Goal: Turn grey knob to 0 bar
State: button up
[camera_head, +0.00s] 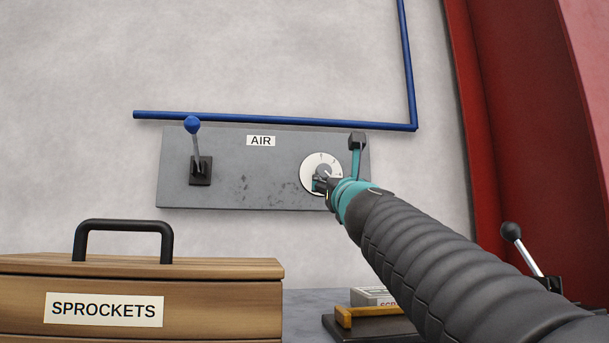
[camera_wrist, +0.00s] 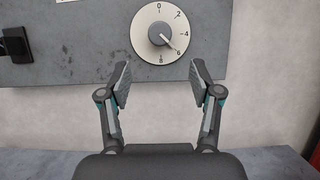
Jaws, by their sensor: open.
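The grey knob (camera_wrist: 159,33) sits at the centre of a round white dial (camera_wrist: 145,18) with marks from 0 to 8. In the wrist view its pointer line runs toward the lower right, at about the 6 mark; 0 is at the top. The dial (camera_head: 309,168) also shows in the head view, at the right part of the AIR panel, where my arm partly covers it. My gripper (camera_wrist: 159,72) is open and empty. Its fingertips are spread left and right below the dial in the wrist view, apart from the knob. My gripper (camera_head: 338,160) overlaps the dial's lower right in the head view.
The grey AIR panel (camera_head: 250,180) carries a blue-tipped lever (camera_head: 194,145) on its left. A blue pipe (camera_head: 270,119) runs along its top. A wooden SPROCKETS box (camera_head: 220,290) stands at lower left. A black-knobbed lever (camera_head: 520,248) and red frame (camera_head: 525,140) are at right.

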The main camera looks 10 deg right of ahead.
aim_at(324, 173)
jog(key=p+x, duration=0.4)
jog(key=x, duration=0.5)
jog(key=shift+r, duration=0.15)
jog(key=shift+w+r, duration=0.15)
jog(key=shift+w, duration=0.6)
jog(key=c, duration=1.1)
jog(key=shift+c, duration=0.2)
